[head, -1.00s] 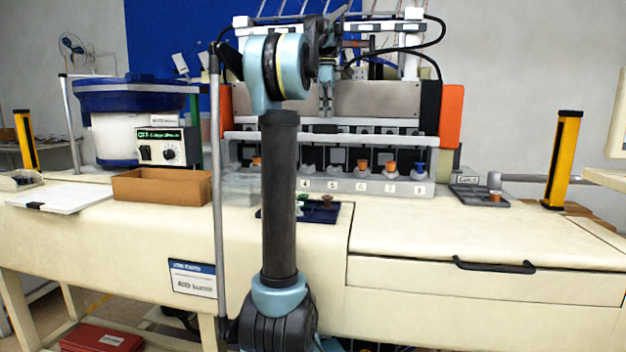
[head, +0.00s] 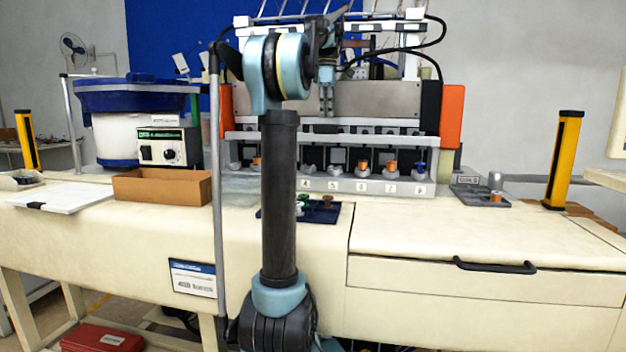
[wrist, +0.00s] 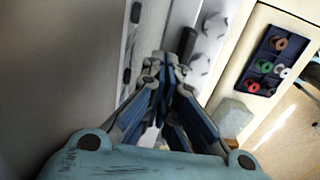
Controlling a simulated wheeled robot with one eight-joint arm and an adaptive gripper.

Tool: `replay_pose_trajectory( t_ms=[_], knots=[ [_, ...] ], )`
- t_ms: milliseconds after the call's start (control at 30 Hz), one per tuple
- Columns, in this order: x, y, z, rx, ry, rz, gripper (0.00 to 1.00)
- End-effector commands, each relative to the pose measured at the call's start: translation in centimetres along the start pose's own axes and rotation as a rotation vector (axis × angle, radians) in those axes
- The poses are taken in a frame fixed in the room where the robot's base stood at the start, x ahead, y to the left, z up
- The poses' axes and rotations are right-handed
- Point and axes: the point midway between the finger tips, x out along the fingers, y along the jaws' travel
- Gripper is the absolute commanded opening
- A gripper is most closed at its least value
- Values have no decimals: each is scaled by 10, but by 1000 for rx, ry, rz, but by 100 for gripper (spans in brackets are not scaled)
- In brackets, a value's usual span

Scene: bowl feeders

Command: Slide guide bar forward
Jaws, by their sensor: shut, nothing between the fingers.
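The guide bar (head: 330,138) looks to be the long pale bar across the front of the feeder machine, above the numbered row of nests. In the wrist view a pale lengthwise strip (wrist: 181,30), probably the same bar, runs beyond my fingertips. My gripper (head: 327,112) points down in front of the machine's grey panel, above the bar. In the wrist view my gripper (wrist: 168,68) is shut and empty, its fingertips together beside the strip. I cannot tell whether they touch it. My arm hides part of the bar's left side.
Numbered nests (head: 375,186) hold a few orange and blue parts. A dark blue tray (wrist: 251,70) with several coloured rings lies in front. A cardboard box (head: 160,188) and bowl feeder (head: 112,140) stand left. Yellow post (head: 562,160) stands right.

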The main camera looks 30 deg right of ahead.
Motion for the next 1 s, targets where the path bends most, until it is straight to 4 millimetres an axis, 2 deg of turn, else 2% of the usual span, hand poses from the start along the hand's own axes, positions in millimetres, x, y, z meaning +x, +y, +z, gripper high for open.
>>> replay_pose_trajectory(
  t_ms=[433,1000],
  knots=[
    [1,0,1,1,0,0,0],
    [23,0,1,1,0,0,0]
  ],
)
